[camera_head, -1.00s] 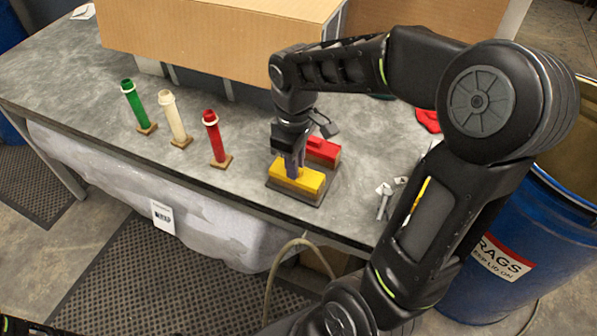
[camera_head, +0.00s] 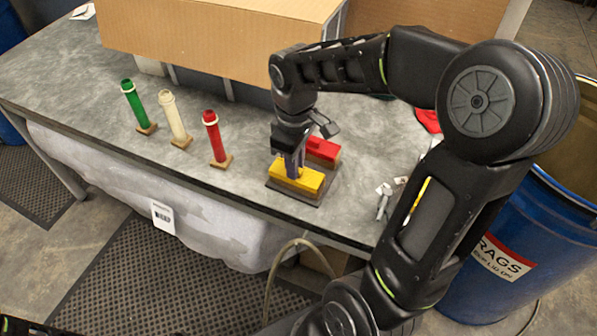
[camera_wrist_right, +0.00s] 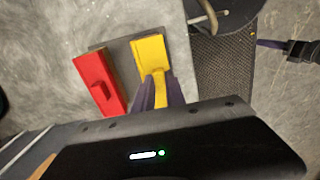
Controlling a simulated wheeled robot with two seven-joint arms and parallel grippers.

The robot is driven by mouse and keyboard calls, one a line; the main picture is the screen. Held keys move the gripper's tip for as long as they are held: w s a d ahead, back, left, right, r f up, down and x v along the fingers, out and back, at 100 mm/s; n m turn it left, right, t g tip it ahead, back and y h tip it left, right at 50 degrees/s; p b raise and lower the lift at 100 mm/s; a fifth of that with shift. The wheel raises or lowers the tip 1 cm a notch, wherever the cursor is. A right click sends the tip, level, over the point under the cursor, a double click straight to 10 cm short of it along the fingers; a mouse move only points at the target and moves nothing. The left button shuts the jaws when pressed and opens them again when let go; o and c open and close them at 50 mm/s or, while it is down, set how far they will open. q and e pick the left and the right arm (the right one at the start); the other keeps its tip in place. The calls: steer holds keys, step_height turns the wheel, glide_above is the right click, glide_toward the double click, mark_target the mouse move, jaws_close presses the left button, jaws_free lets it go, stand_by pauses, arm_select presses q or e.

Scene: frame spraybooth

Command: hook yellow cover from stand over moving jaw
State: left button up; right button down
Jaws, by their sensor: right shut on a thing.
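A yellow cover (camera_head: 311,182) with a raised tab sits on a dark flat plate (camera_head: 299,199) near the table's front edge. It also shows in the right wrist view (camera_wrist_right: 149,52). My right gripper (camera_head: 294,170) points down from above and is shut on the yellow cover's tab. A red block of similar form (camera_head: 323,149) stands on the same plate behind the yellow one, a gap apart. I cannot make out a separate moving jaw. My left gripper (camera_wrist_right: 269,43) shows at the right of the right wrist view, seen side-on, away from the plate.
Green (camera_head: 131,102), white (camera_head: 173,117) and red (camera_head: 215,135) tubes stand on small wooden bases to the left. A cardboard box (camera_head: 215,40) is behind. Small metal parts (camera_head: 384,203) lie right of the plate. A blue rag barrel (camera_head: 540,250) stands at the right.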

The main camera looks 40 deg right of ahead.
stand_by(0.3)
step_height(320, 180, up, 10)
steer(key=shift+b, duration=0.35)
stand_by(0.6)
